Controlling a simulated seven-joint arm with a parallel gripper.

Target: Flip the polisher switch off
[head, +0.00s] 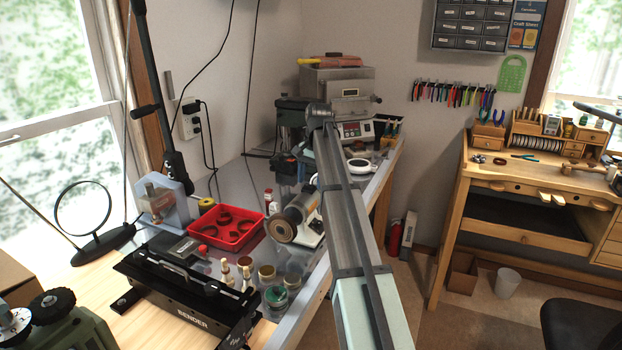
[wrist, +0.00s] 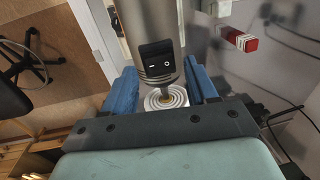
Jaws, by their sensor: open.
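The polisher (head: 299,208) stands on the grey bench in the head view, a metal cylinder with a round tan wheel at its front end. In the wrist view the polisher body (wrist: 142,18) fills the upper middle. Its black rocker switch (wrist: 158,60) faces me, with a dash mark and a circle mark; which side is pressed in I cannot tell. My gripper (wrist: 162,82) is open in the wrist view, its blue fingers apart on either side of the polisher's lower end. The fingers look empty, and contact is not clear. In the head view my gripper is hard to make out.
A red tray (head: 222,243), small jars (head: 277,297) and a black bender (head: 190,300) crowd the bench left of and before the polisher. Red-and-white bottles (head: 268,203) stand behind it; one shows in the wrist view (wrist: 238,40). A kiln (head: 335,85) stands at the back.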

